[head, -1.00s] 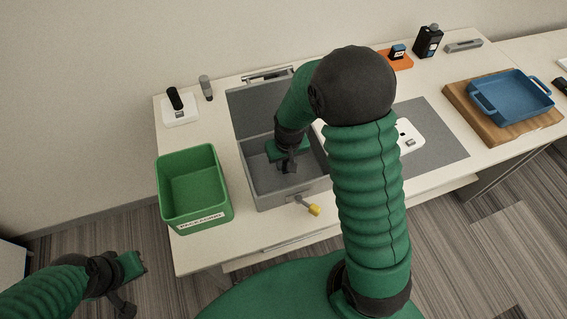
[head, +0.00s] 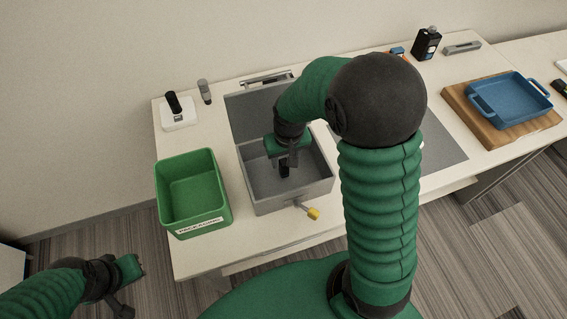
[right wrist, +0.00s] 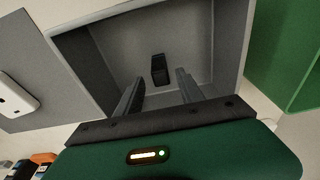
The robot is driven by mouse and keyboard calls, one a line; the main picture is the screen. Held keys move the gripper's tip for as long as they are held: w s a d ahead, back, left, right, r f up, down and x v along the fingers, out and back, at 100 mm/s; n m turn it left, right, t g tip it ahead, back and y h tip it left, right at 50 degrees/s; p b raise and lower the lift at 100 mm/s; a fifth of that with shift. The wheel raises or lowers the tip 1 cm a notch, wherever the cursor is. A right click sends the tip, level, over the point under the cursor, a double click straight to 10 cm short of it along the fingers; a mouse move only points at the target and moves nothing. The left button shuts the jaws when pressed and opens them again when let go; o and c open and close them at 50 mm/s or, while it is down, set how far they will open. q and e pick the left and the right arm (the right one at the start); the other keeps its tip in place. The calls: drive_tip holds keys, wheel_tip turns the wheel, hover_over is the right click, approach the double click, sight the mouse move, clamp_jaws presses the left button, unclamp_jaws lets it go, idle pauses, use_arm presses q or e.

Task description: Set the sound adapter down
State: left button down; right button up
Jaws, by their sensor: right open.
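The sound adapter, which I take to be the small black block (right wrist: 159,69), is inside the grey box (head: 290,203). In the right wrist view it sits against the box's grey inside, beyond my right gripper's fingertips (right wrist: 158,84). The two fingers are spread apart with a gap between them and appear clear of the block. In the head view the right gripper (head: 287,157) is over the box, with the dark block (head: 284,170) just below it. My left gripper (head: 130,283) is at the lower left, away from the table; its jaws do not show clearly.
A green bin (head: 181,215) stands left of the box. The box's raised lid (head: 255,115) is behind, and a yellow-tipped lever (head: 312,213) sticks out in front. A blue tray (head: 510,100) lies on a wooden board (head: 490,128) at right. My right arm hides part of the grey mat (head: 445,145).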

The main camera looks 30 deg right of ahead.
wheel_tip(320, 180, up, 6)
drive_tip(key=s+a, duration=0.1)
drive_tip(key=s, duration=0.1)
drive_tip(key=s+a+f+n, duration=0.1)
drive_tip(key=s+a, duration=0.1)
drive_tip(key=s+a+f, duration=0.1)
drive_tip(key=s+a, duration=0.1)
drive_tip(key=s, duration=0.1)
drive_tip(key=s+a+f+n+t, duration=0.1)
drive_tip(key=s+a, duration=0.1)
drive_tip(key=shift+s+a+n, duration=0.3)
drive_tip(key=shift+w+f, duration=0.1)
drive_tip(key=shift+w, duration=0.2)
drive_tip(key=shift+s, duration=0.1)
